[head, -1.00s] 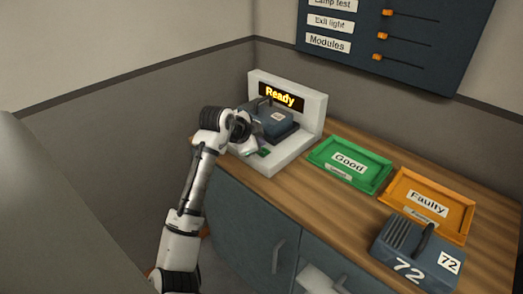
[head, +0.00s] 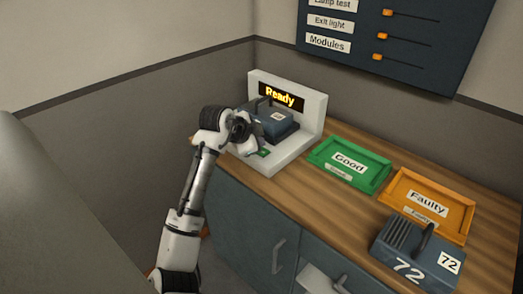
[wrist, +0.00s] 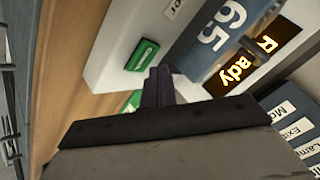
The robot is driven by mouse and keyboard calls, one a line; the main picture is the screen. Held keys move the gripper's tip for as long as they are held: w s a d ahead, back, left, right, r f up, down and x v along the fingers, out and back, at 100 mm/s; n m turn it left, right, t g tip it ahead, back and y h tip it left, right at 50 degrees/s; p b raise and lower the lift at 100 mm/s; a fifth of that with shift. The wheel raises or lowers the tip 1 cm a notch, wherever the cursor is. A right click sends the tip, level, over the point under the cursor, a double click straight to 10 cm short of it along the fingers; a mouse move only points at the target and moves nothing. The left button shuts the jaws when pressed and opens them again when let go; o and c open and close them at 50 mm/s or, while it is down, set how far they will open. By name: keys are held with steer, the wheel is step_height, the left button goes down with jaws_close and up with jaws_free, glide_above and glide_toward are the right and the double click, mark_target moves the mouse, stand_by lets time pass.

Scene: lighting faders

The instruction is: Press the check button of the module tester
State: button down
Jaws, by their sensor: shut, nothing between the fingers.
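The module tester (head: 290,155) is a white stand on the counter with a lit "Ready" display (head: 281,97). A blue-grey module (head: 277,125) sits in it; the wrist view shows "65" on this module (wrist: 222,32). The green check button (head: 263,152) is on the tester's front ledge, and it also shows in the wrist view (wrist: 142,55). My gripper (wrist: 159,84) is shut and empty, its dark fingertips close beside the button in the wrist picture. Contact cannot be told. In the head view my wrist partly hides the fingers and the tester's left side.
A green "Good" tray (head: 318,157) and an orange "Faulty" tray (head: 466,213) lie to the right of the tester. Another module marked 72 (head: 418,257) stands at the counter's front right. A dark fader panel (head: 440,60) hangs on the wall above.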

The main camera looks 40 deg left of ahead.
steer(key=shift+f+b, duration=0.35)
steer(key=shift+f, duration=0.1)
steer(key=shift+f, duration=0.35)
stand_by(0.6)
steer(key=shift+r, duration=0.75)
steer(key=shift+r+p, duration=0.1)
steer(key=shift+p, duration=0.2)
steer(key=shift+r+p, duration=1.55)
steer(key=shift+r, duration=0.9)
